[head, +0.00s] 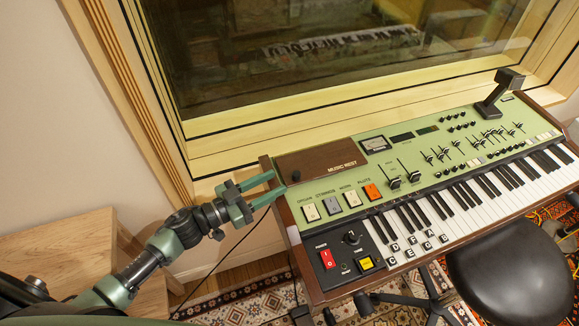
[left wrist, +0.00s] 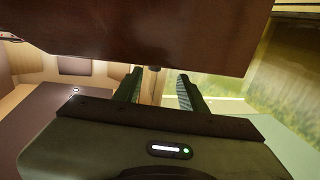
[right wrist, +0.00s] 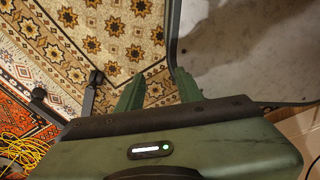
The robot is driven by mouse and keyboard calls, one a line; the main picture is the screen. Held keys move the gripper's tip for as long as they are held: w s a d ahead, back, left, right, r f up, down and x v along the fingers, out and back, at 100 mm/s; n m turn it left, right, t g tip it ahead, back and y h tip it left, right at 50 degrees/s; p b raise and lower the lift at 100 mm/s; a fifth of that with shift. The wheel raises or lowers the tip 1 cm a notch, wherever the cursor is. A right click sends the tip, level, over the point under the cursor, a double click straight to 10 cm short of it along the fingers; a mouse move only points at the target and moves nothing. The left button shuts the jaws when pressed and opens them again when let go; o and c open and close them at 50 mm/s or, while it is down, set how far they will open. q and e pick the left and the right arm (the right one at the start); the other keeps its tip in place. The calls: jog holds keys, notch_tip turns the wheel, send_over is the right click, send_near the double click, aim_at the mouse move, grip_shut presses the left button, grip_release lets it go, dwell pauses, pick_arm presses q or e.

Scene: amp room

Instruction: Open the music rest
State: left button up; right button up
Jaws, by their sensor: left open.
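The music rest (head: 325,158) is a brown wooden panel lettered "MUSIC REST". It lies flat at the back left of the green keyboard's top (head: 410,160), with a small dark knob (head: 296,175) near its left front corner. My left gripper (head: 268,188) is open and empty at the keyboard's left side, its fingers pointing toward the panel's left end. In the left wrist view, its two fingers (left wrist: 160,88) are apart below a dark brown wooden surface (left wrist: 150,35). My right gripper (right wrist: 157,80) shows only in the right wrist view, open and empty above the floor.
A window (head: 330,50) with a wooden frame stands behind the keyboard. A black stool (head: 512,278) is in front of the keys. A wooden step or box (head: 62,250) is at the left. A patterned rug (right wrist: 115,35) covers the floor. A cable hangs near the keyboard's left side.

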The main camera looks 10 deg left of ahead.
aim_at(297, 173)
pick_arm(q)
jog(key=x, duration=0.6)
jog(key=shift+s+d+r+p, duration=0.25)
jog(key=shift+d+r+p, duration=0.05)
jog(key=shift+d+p, duration=0.1)
jog(key=shift+w+d, duration=0.2)
jog(key=shift+w, duration=0.1)
jog(key=shift+w+d, duration=0.15)
jog(key=shift+d, duration=0.05)
grip_shut()
pick_arm(e)
jog(key=s, duration=0.3)
jog(key=shift+r, duration=0.3)
jog(key=shift+d, duration=0.1)
jog(key=shift+d, duration=0.3)
